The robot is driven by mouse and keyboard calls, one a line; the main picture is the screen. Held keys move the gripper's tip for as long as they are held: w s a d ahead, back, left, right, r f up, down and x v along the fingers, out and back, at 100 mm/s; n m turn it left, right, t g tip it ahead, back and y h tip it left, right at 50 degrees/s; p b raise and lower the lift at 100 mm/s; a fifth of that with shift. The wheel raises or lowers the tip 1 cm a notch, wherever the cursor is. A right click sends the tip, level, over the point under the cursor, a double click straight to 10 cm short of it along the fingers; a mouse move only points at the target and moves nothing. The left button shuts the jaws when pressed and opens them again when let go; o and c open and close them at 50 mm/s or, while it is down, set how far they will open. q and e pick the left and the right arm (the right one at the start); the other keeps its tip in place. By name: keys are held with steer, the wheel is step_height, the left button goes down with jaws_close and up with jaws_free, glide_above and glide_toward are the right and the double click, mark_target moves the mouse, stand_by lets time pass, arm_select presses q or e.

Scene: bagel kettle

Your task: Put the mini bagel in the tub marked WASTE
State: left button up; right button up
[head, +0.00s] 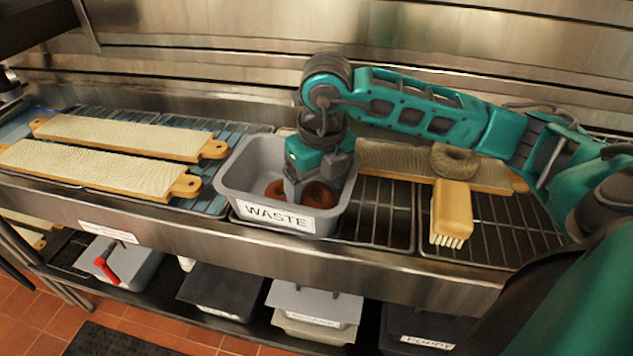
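The grey tub marked WASTE (235,183) stands on the rack in the head view, its label facing front. Brown, shiny bagel shapes lie low inside it, one part (274,190) left of a gripper finger and one part (320,197) right of it. I cannot tell whether they are one bagel or two. My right gripper (310,186) reaches down into the tub over them, its fingers looking spread apart. Contact with the bagel is hidden. A darker, greyish-brown bagel (455,161) lies on the board at the right. My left gripper is not in view.
Two cloth-covered boards (125,135) lie on the left rack. Another board (395,163) lies behind the tub, under my arm. A yellow brush (452,208) lies on the right rack. Several bins, including a dark one (222,290), stand on the lower shelf.

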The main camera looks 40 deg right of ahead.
steer(key=shift+r+p, duration=0.45)
step_height(320, 180, up, 12)
steer(key=s, duration=0.1)
steer(key=shift+s+p, duration=0.2)
steer(key=shift+p, duration=0.2)
steer(key=shift+s+f, duration=0.1)
